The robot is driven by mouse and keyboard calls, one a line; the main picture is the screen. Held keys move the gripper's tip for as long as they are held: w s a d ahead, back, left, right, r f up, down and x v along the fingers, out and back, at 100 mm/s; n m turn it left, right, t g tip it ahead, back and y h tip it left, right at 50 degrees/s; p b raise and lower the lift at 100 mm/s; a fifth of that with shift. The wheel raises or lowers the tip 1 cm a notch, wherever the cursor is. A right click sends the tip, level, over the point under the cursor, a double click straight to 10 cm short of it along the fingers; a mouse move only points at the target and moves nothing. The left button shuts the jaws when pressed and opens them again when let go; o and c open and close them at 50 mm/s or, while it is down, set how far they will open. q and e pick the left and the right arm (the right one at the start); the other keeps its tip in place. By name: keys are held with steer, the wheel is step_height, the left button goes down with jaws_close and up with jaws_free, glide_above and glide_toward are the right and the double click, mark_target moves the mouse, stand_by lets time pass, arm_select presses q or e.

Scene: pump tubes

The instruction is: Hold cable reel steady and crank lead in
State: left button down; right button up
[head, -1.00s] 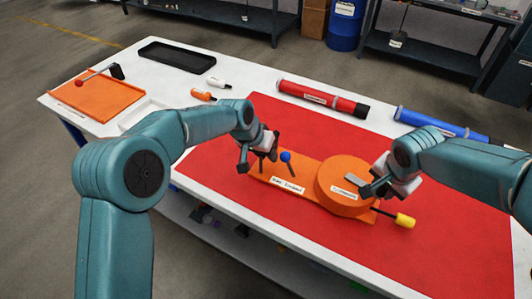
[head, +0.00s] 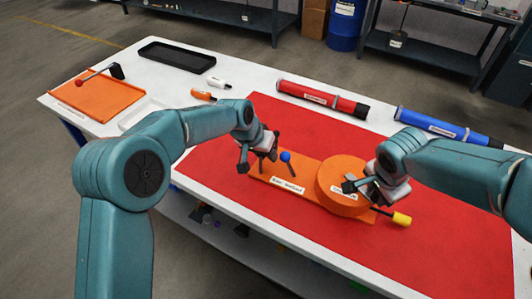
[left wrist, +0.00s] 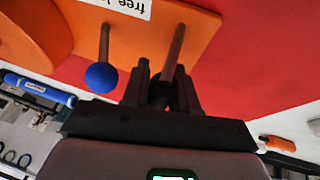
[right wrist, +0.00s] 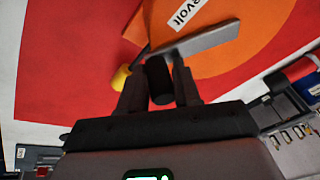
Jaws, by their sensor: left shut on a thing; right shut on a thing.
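The orange cable reel (head: 335,202) is a round drum on the right end of an orange base plate (head: 268,181) lying on the red mat. A grey crank arm (right wrist: 208,40) lies across the reel top. My right gripper (head: 357,189) is shut on the crank's black knob (right wrist: 158,80), above the reel. My left gripper (head: 257,158) is shut on a dark upright post (left wrist: 172,55) at the plate's left end. Beside it stands a post with a blue ball (head: 285,156). A yellow-ended lead (head: 401,219) sticks out past the reel at lower right.
A red tube (head: 320,98) and a blue tube (head: 440,127) lie behind the mat (head: 430,260). An orange tray (head: 95,98), a black tray (head: 177,56) and a white marker (head: 219,83) are at the left and back. The mat's front right is clear.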

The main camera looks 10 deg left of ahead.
steer(key=shift+s+a+f, duration=0.15)
steer(key=shift+s+f, duration=0.1)
steer(key=shift+f, duration=0.3)
steer(key=shift+s+a+g, duration=0.1)
steer(key=shift+g, duration=0.2)
steer(key=shift+r, duration=0.15)
steer(key=o, duration=1.3)
steer(key=shift+r, duration=0.1)
